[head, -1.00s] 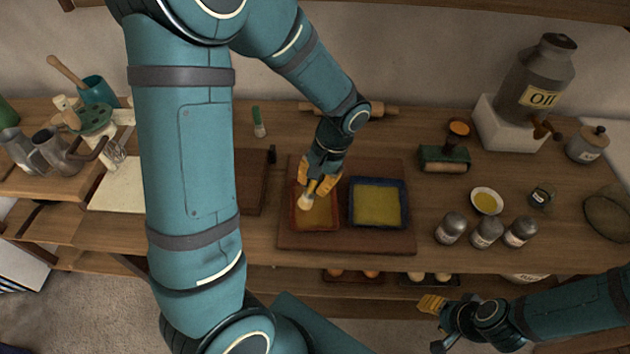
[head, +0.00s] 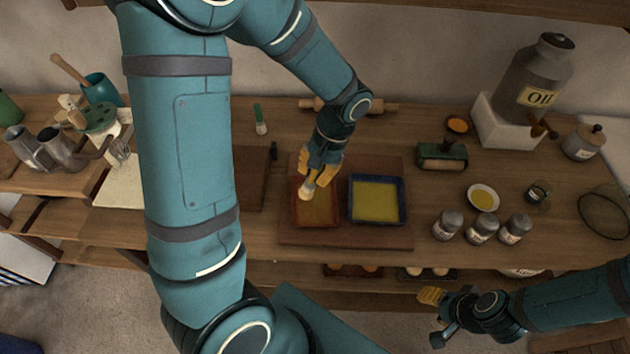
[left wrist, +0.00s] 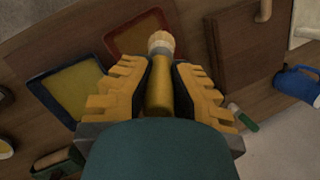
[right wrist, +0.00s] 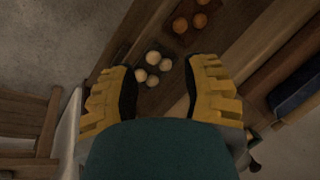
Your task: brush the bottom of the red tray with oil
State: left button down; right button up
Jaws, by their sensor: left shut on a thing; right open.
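The red tray (head: 317,222) lies on a brown board on the counter, left of a blue tray. Its bottom shows a yellowish-brown tint in the head view. My left gripper (head: 319,176) is shut on a brush over the back left part of the red tray. The brush (left wrist: 160,80) has a yellow handle and pale bristles; whether the bristles touch the tray bottom I cannot tell. The red tray also shows in the left wrist view (left wrist: 135,36), partly hidden by the gripper. My right gripper (head: 432,318) is open and empty in front of the counter.
The blue tray (head: 377,201) with a yellow bottom is close on the right. A small bowl of yellow oil (head: 483,198), several shakers (head: 481,229) and the oil can (head: 540,85) stand farther right. A rolling pin (head: 380,106) lies behind. Eggs (right wrist: 152,68) sit on the shelf below.

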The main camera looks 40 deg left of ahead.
dwell(0.3)
pick_arm(q)
jog(key=shift+d+f+t+h+p, duration=0.25)
jog(key=shift+d+t+h+p, duration=0.2)
jog(key=shift+t+p, duration=0.3)
jog(key=shift+t+h, duration=0.65)
jog(key=shift+t, duration=0.3)
jog(key=shift+w+d+f+b, duration=0.1)
jog(key=shift+d+f+b, duration=0.1)
jog(key=shift+f+b, duration=0.65)
jog(key=shift+s+d+f+b, duration=0.1)
jog(key=shift+d+f+b, duration=0.2)
jog(key=shift+f, duration=1)
jog(key=shift+w+d+f+b, duration=0.15)
jog(key=shift+f+b, duration=0.45)
jog(key=shift+f, duration=0.5)
pick_arm(e)
jog(key=shift+w+d+f+t, duration=0.15)
jog(key=shift+w+f+t, duration=0.15)
jog(key=shift+w+f, duration=0.7)
jog(key=shift+s, duration=0.1)
pick_arm(q)
jog(key=shift+f+b, duration=1)
pick_arm(e)
jog(key=shift+f, duration=1.05)
